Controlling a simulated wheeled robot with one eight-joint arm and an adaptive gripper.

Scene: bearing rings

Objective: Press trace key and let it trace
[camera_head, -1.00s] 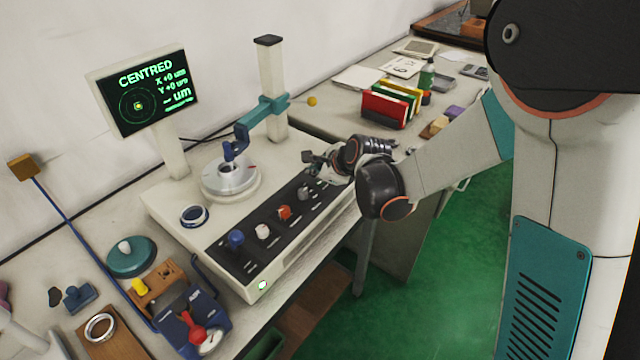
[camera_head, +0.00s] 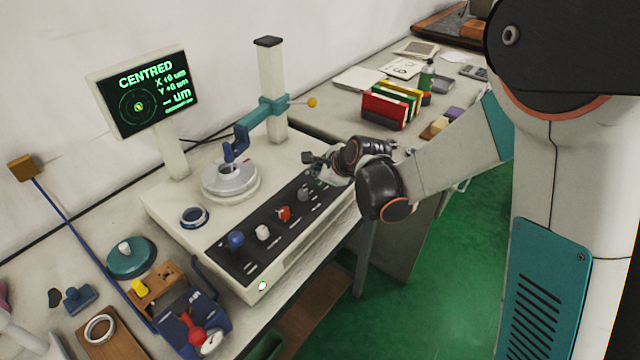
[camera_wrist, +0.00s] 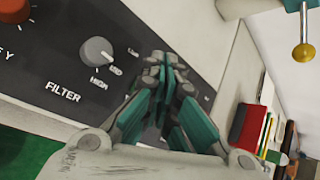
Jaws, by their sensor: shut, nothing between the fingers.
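The roundness machine (camera_head: 172,218) stands on the bench with a dark front panel of knobs (camera_head: 236,240). Its screen (camera_head: 150,92) reads CENTRED, with X and Y values and a blank um line. A ring fixture sits on the turntable (camera_head: 230,180) with the blue probe arm (camera_head: 229,152) over it. My gripper (camera_head: 314,160) is at the far right end of the panel, low over it. In the wrist view my gripper (camera_wrist: 158,65) has its fingers together, just right of the FILTER knob (camera_wrist: 97,50). The trace key is not visible and may be hidden beneath the fingers.
The probe column (camera_head: 271,90) with a yellow-tipped lever (camera_head: 312,102) rises behind the gripper. Coloured binders (camera_head: 390,106) stand on the bench to the right.

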